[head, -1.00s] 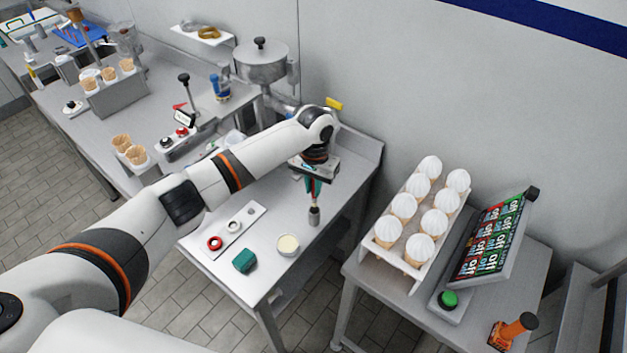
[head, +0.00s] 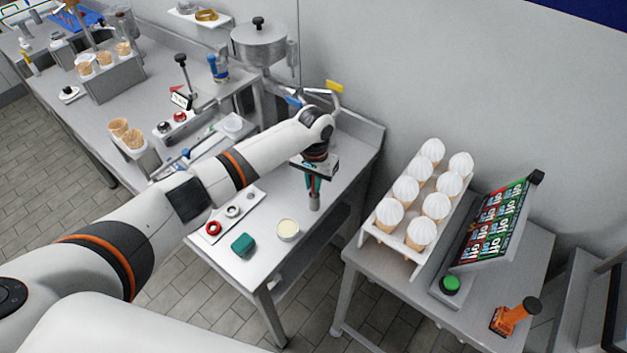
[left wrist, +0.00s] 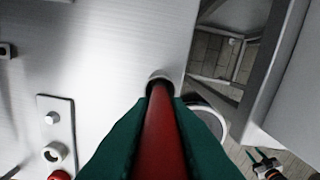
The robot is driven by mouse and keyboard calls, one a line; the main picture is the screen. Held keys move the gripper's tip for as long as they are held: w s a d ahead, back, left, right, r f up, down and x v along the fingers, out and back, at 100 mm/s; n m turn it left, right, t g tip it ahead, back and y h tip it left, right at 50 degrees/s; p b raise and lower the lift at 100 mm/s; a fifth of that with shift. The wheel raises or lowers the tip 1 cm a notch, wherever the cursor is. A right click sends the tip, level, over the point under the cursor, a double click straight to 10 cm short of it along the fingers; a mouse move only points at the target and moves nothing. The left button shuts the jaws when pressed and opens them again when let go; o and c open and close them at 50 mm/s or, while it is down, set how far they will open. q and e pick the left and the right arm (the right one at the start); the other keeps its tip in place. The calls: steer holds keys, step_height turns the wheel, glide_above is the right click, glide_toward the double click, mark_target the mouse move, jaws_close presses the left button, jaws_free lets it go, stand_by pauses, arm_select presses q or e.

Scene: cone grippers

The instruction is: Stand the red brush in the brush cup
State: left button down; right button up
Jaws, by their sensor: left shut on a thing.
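My left gripper (head: 313,182) points down over the table and is shut on the red brush (left wrist: 160,135). The brush runs from between the green fingers toward the brush cup in the left wrist view. The small grey brush cup (head: 315,202) stands upright on the table directly below the fingers. Its rim (left wrist: 160,77) shows around the brush's far end in the left wrist view. The fingers hide most of the brush in the head view. I cannot tell how deep its end is in the cup. My right gripper is not in view.
A rack of white-topped cones (head: 375,238) stands on the separate right table. The wall is behind.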

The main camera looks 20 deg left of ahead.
arm_select(q)
steer(key=c, duration=1.3)
jaws_free()
step_height(320, 180, up, 12)
steer(key=shift+w+r+b, duration=0.1)
steer(key=shift+w+b, duration=0.05)
steer(key=shift+b, duration=1.05)
